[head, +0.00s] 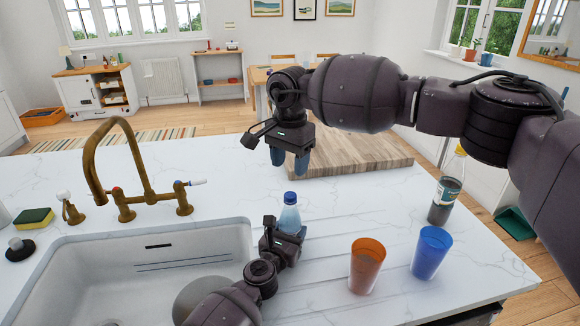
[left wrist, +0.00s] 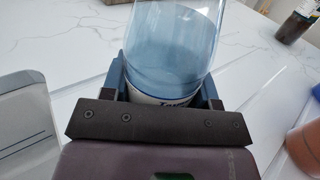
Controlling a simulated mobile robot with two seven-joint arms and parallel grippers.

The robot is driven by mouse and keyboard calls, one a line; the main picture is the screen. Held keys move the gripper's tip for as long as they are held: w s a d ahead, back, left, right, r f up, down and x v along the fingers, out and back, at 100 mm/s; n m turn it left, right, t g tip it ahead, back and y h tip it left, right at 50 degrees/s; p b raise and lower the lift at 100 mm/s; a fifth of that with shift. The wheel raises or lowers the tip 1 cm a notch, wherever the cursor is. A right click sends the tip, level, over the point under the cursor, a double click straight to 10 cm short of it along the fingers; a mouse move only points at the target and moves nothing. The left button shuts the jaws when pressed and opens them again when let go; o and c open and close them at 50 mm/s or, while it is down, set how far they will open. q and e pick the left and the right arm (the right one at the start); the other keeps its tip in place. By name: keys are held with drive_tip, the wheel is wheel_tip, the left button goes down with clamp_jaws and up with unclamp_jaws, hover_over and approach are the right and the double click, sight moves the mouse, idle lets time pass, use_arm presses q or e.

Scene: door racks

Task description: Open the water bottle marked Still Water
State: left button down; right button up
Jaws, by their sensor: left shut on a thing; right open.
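A clear bluish water bottle (head: 289,218) with a blue cap (head: 290,198) stands upright on the white counter, right of the sink. My left gripper (head: 284,238) is shut around its lower part. In the left wrist view the bottle (left wrist: 172,50) sits between the fingers, and only part of its white label (left wrist: 165,99) shows, so I cannot read it whole. My right gripper (head: 290,160) is open and empty, above and behind the bottle cap, with its fingers pointing down. The cap is out of the left wrist view.
An orange cup (head: 367,266) and a blue cup (head: 431,252) stand right of the bottle. A dark bottle with a yellow cap (head: 446,190) stands further right. A wooden board (head: 350,155) lies behind. The sink (head: 190,250) and brass tap (head: 118,170) are at left.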

sight(290, 194)
drive_tip(key=m, duration=2)
drive_tip(key=shift+m, duration=0.4)
drive_tip(key=m, duration=0.6)
drive_tip(key=shift+m, duration=0.4)
drive_tip(key=m, duration=1.6)
drive_tip(key=shift+m, duration=0.3)
drive_tip(key=shift+f, duration=4.05)
